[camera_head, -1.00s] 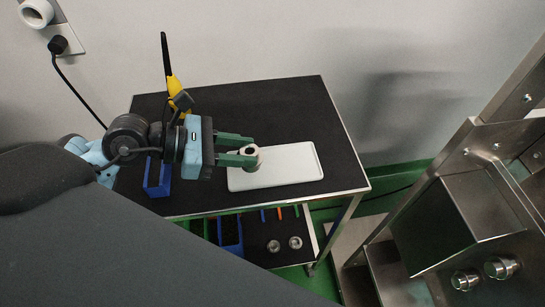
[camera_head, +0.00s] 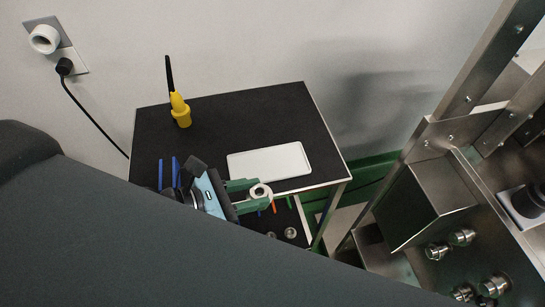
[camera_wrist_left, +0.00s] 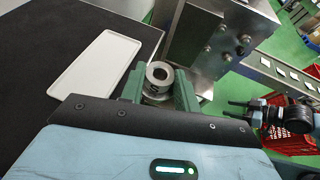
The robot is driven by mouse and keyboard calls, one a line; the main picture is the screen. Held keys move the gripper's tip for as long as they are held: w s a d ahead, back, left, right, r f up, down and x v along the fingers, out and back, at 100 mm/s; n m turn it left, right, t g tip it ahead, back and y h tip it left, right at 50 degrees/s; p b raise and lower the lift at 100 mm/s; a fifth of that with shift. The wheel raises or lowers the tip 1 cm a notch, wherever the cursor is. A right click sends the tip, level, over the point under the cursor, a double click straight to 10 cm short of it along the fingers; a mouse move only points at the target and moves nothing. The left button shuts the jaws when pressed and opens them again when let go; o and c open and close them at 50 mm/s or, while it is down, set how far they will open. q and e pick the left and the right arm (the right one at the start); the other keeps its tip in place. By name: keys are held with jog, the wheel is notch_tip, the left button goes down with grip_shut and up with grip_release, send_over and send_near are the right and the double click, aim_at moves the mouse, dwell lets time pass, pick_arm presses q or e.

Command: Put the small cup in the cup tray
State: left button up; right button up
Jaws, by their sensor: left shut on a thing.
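The small cup (camera_head: 260,192) is a pale, round, metallic-looking piece with a hole in its top. My left gripper (camera_head: 258,193) is shut on it, a green finger on either side. In the head view they appear by the table's front edge, below the tray. The left wrist view also shows the cup (camera_wrist_left: 160,73) between the fingers, roughly upright. A flat white tray (camera_head: 270,162) with a low rim lies empty on the black tabletop; it is on the left in the wrist view (camera_wrist_left: 95,68). I cannot tell whether it is the cup tray.
A yellow tool (camera_head: 181,110) with a black rod stands on the table's far left. Blue upright pieces (camera_head: 168,172) are behind my left gripper. Small metal rings (camera_head: 290,233) lie on the lower shelf. A steel machine (camera_head: 425,205) stands right. The tabletop (camera_head: 245,118) behind the tray is clear.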

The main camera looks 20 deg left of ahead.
pick_arm(q)
jog(key=w, duration=0.5)
jog(key=w+f, duration=0.1)
jog(key=w, duration=0.4)
jog(key=w+b, duration=0.1)
jog(key=w, duration=0.3)
jog(key=shift+w+d+f, duration=0.2)
jog(key=shift+w+d, duration=0.1)
jog(key=shift+w, duration=0.45)
jog(key=shift+f, duration=0.2)
notch_tip(320, 180, down, 3)
jog(key=shift+f, duration=0.1)
pick_arm(e)
jog(key=shift+s+a+f, duration=0.1)
jog(key=shift+s+f, duration=0.2)
jog(key=shift+f, duration=0.2)
jog(key=shift+s+f, duration=0.25)
jog(key=shift+f, duration=0.2)
